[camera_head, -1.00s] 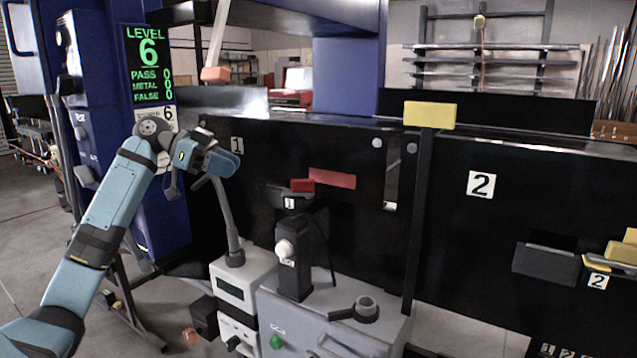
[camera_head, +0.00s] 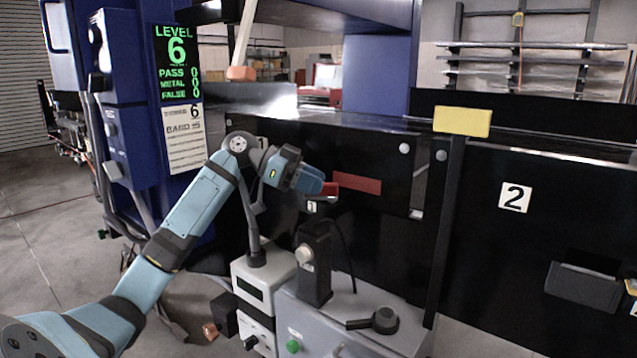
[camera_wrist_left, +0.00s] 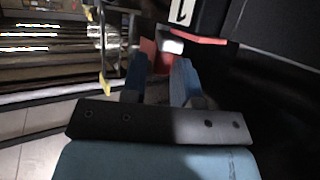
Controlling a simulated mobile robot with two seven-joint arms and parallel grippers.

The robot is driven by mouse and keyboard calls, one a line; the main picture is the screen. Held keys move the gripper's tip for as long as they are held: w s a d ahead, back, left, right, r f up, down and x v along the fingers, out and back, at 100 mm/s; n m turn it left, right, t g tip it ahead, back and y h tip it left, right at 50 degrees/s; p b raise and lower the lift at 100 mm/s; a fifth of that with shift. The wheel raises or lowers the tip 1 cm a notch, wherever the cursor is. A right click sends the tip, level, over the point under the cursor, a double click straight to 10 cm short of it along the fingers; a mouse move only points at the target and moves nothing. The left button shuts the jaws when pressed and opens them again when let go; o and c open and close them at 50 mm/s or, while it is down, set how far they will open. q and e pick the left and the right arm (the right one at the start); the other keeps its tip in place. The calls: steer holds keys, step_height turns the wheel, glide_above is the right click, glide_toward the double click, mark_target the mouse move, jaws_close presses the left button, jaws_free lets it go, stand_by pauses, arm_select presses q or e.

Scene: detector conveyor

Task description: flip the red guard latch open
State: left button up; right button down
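A small red piece (camera_head: 330,188), which looks like the guard latch, sits on top of a black post (camera_head: 314,265) beside a tag marked 1. My left gripper (camera_head: 314,182) is at its left side, with blue fingers pointing right toward it. In the left wrist view the two fingers of my left gripper (camera_wrist_left: 160,72) are apart. A red part (camera_wrist_left: 149,48) shows between and just beyond their tips. I cannot tell if the fingers touch it. My right gripper is out of view.
A flat red strip (camera_head: 357,183) is on the black conveyor panel behind. A grey cabinet (camera_head: 300,320) carries the post and a dark round fitting (camera_head: 384,320). A yellow-topped post (camera_head: 462,122) stands to the right. A grey stalk (camera_head: 250,225) rises beneath my left arm.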

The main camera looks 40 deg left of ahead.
arm_select(q)
steer(key=shift+w+d+f, duration=0.3)
steer(key=shift+w+d, duration=0.05)
steer(key=shift+d, duration=0.1)
jaws_close()
